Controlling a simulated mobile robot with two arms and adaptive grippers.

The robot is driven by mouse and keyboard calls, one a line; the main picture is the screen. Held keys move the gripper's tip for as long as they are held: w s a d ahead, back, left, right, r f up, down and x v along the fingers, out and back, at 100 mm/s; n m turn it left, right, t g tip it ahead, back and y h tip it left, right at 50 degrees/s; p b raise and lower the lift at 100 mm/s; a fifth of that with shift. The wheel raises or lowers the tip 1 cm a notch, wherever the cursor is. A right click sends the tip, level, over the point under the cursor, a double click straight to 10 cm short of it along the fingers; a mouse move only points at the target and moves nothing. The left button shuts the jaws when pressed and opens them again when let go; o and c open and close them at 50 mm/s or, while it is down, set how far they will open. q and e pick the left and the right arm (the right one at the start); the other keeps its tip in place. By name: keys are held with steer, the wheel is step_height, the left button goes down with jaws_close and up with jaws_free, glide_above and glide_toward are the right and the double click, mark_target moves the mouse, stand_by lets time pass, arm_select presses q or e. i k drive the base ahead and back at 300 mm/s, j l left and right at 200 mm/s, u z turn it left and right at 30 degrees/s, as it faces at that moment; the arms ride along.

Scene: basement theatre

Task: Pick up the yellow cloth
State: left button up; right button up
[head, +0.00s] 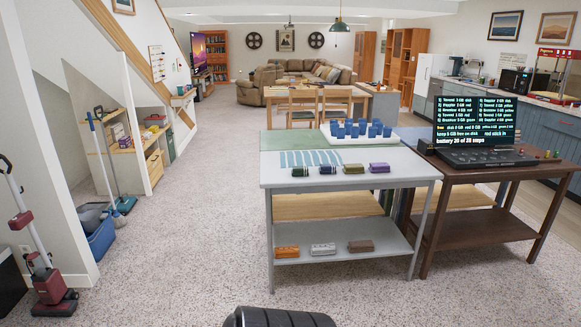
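A row of small folded bundles that look like cloths lies along the front edge of the grey table (420,170). An olive-yellow bundle (354,168) is third from the left, and its colour is the closest to yellow there. Beside it are a dark green bundle (300,172), a darker bundle (328,170) and a purple bundle (379,168). On the table's lower shelf (390,252) lie an orange bundle (287,252), a pale grey one (323,249) and a brown one (361,246). Neither of my grippers shows.
Several blue cups (352,132) stand on a white tray behind the bundles, beside a striped cloth (308,158). A brown table (470,176) with a text screen (475,121) stands at right. A vacuum cleaner (48,270) stands at left. Carpet (180,240) left of the table is clear.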

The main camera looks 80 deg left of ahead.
mark_target(347, 168)
steer(key=l+u, duration=0.1)
steer(key=u, duration=0.4)
steer(key=i+l+u, duration=0.1)
steer(key=u, duration=0.35)
steer(key=l+u, duration=0.2)
steer(key=u, duration=0.3)
steer(key=l+u, duration=0.15)
steer(key=u, duration=0.35)
steer(key=l+u, duration=0.15)
steer(key=u, duration=0.3)
